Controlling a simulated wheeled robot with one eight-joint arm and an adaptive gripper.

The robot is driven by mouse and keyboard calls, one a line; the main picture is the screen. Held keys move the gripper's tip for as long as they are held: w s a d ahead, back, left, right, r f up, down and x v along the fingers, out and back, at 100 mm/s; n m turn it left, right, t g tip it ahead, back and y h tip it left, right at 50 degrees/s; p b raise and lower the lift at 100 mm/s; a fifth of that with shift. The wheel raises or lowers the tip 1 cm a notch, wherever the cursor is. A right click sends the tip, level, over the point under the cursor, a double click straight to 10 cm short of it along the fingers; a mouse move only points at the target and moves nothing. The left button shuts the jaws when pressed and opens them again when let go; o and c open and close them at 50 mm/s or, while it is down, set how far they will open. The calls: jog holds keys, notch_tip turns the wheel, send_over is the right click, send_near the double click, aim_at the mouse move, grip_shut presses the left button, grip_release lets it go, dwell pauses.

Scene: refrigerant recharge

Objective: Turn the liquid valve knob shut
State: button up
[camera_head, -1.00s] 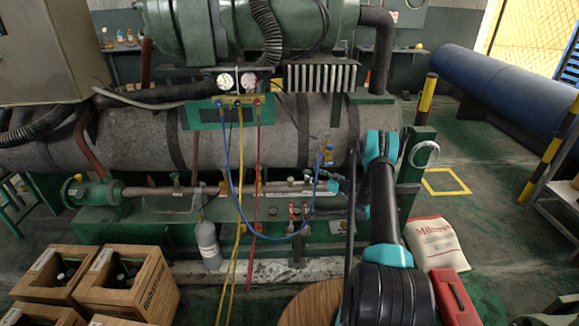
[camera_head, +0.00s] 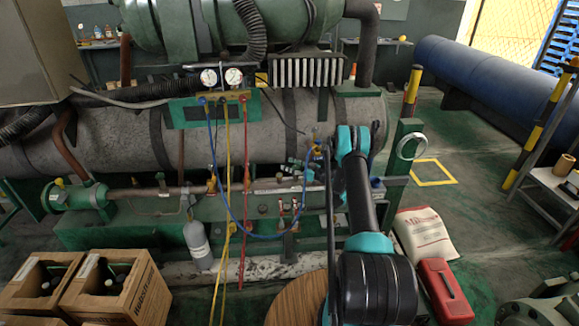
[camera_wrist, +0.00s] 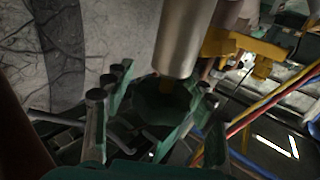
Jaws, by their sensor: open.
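A pipe with several small valves and fittings (camera_head: 213,184) runs along the front of the green machine in the head view. I cannot tell for certain which one is the liquid valve knob. My gripper (camera_head: 297,168) is small and partly hidden there, near the right end of that pipe. In the wrist view my gripper (camera_wrist: 155,98) has its fingers apart. A grey metal cylinder (camera_wrist: 185,40) with a yellow part under it stands over the space between the fingers. I cannot tell whether they touch. A yellow valve body (camera_wrist: 232,44) lies further right.
Blue, yellow and red hoses (camera_head: 246,140) hang from the gauge manifold (camera_head: 215,108) left of my arm. A grey bottle (camera_head: 197,243) stands below the pipe.

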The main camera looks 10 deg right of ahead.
jog(key=c, duration=1.3)
